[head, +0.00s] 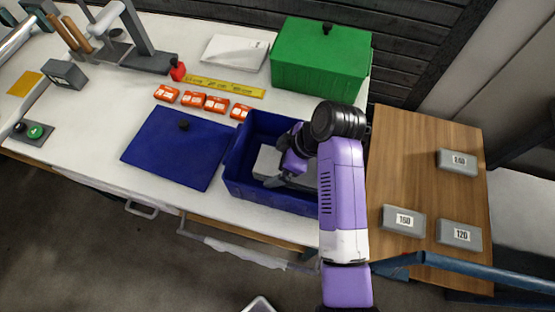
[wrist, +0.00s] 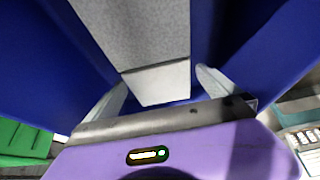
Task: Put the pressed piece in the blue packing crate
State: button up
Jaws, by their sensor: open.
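The blue packing crate (head: 232,180) stands open on the white bench, left of my arm. A light grey block (head: 266,161), which looks like the pressed piece, is inside it, partly hidden by my gripper (head: 282,178). In the wrist view the grey block (wrist: 137,38) extends away from the jaws, with its paler near end (wrist: 156,84) between the two fingers. Blue walls show on both sides of it. My gripper (wrist: 161,78) is open, with gaps visible beside the block's end. I cannot tell whether the block lies flat on the crate floor.
A blue lid (head: 165,150) with a black knob lies left of the crate. Several orange boxes (head: 216,104), a yellow ruler (head: 225,87) and a green crate (head: 320,65) are behind. A wooden table (head: 410,160) at right holds grey labelled blocks (head: 403,221).

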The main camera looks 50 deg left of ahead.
jog(key=v, duration=1.1)
jog(key=shift+r+b, duration=0.3)
jog(key=shift+b, duration=0.15)
jog(key=shift+d, duration=0.1)
